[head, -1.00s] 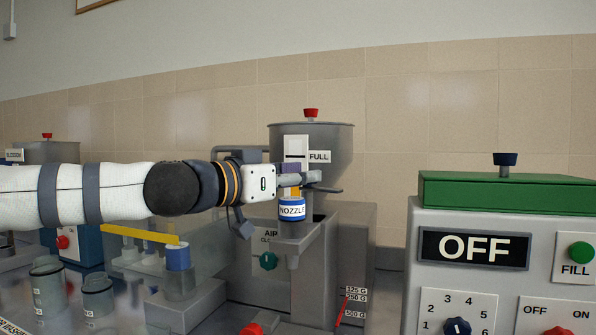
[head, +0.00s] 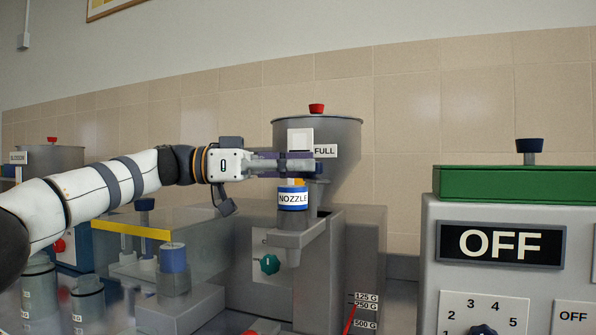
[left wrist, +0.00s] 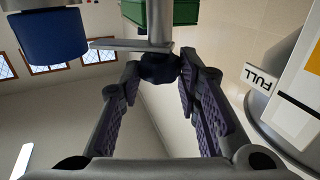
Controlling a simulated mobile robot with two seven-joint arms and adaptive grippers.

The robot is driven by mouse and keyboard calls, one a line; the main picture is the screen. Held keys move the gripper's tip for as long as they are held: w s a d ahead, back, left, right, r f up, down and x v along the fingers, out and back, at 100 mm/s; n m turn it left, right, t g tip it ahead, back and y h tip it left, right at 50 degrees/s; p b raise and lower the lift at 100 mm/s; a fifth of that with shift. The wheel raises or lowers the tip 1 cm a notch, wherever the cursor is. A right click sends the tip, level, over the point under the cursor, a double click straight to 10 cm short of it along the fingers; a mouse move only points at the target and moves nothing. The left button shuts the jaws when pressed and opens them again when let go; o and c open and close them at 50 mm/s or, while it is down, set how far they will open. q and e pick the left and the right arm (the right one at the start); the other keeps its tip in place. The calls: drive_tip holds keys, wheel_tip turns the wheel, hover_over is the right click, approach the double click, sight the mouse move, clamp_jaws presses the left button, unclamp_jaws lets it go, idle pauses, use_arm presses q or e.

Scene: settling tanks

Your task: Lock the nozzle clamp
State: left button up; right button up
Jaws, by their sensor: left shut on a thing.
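The blue nozzle (head: 293,198) with a white NOZZLE label sits under the grey hopper (head: 345,135), above a grey spout. My left gripper (head: 312,166) reaches in from the left, just above the nozzle and in front of the hopper. In the left wrist view, its purple-padded fingers (left wrist: 160,78) are shut on a dark blue knob (left wrist: 160,67) at the end of a grey rod. A flat grey bar (left wrist: 128,45) crosses beside it. I take this for the clamp handle; the fingers hide most of it in the head view. My right gripper is not in view.
A control box (head: 500,250) with a green lid (head: 515,184) and an OFF display stands at the right. A yellow-edged clear cover (head: 135,229), a blue-topped cylinder (head: 173,258) and jars (head: 88,300) lie below my left arm. A tiled wall closes the back.

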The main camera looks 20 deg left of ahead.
use_arm(q)
drive_tip(key=shift+w+m+g, duration=0.1)
drive_tip(key=shift+m+g, duration=0.3)
drive_tip(key=shift+g, duration=0.2)
idle(0.3)
drive_tip(key=o, duration=1.1)
drive_tip(key=shift+d, duration=0.1)
drive_tip(key=shift+o, duration=0.2)
drive_tip(key=shift+t, duration=0.3)
